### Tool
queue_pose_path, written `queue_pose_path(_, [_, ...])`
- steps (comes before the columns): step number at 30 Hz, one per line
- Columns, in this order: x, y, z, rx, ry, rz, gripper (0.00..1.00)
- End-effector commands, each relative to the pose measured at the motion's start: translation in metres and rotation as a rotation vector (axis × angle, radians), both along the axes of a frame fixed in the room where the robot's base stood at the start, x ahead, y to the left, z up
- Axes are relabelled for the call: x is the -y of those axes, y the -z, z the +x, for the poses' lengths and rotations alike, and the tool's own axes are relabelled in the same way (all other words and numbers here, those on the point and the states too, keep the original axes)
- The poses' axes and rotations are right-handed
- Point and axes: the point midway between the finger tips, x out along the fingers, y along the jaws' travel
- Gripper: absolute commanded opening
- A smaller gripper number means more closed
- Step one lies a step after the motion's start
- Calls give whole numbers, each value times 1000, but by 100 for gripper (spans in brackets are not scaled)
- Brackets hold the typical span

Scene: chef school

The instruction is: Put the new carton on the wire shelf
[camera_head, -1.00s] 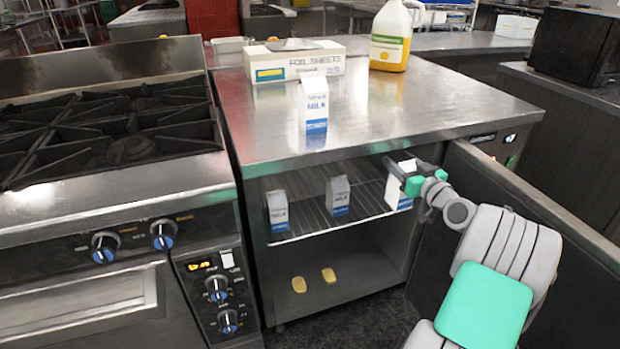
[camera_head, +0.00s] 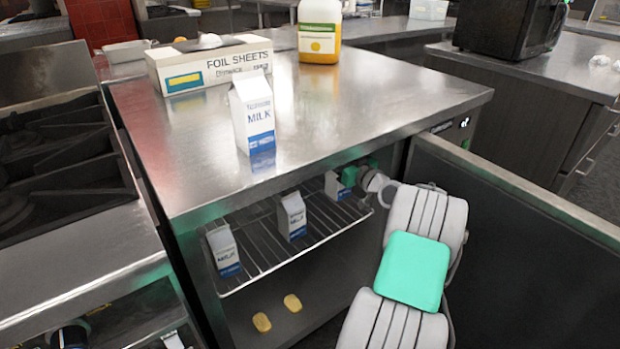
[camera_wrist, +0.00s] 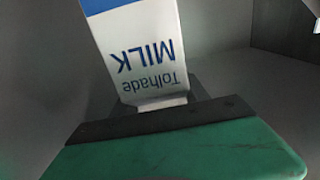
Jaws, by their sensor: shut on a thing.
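My gripper (camera_head: 352,176) is inside the open cabinet at the right end of the wire shelf (camera_head: 268,262). It is shut on a white and blue milk carton (camera_head: 337,187), mostly hidden behind the gripper and the counter edge. In the wrist view the held carton (camera_wrist: 143,50) shows its "Tolhade MILK" face, upside down in the picture. Two more milk cartons stand on the shelf, one at the left (camera_head: 223,250) and one in the middle (camera_head: 293,215). Another milk carton (camera_head: 253,115) stands on the counter top. I cannot tell whether the held carton touches the shelf.
Two yellow oval items (camera_head: 262,322) lie on the cabinet floor. The open cabinet door (camera_head: 500,215) stands right of my arm. A foil sheets box (camera_head: 210,64) and a yellow jug (camera_head: 320,35) stand on the counter (camera_head: 390,95). The stove (camera_head: 60,180) is at the left.

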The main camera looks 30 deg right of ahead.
Motion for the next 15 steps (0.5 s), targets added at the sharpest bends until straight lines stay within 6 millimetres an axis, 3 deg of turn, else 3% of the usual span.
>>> queue_pose_path(9, [-3,53,2,3,-6,0,0])
queue_pose_path(15, [-2,52,2,4,-4,-3,0])
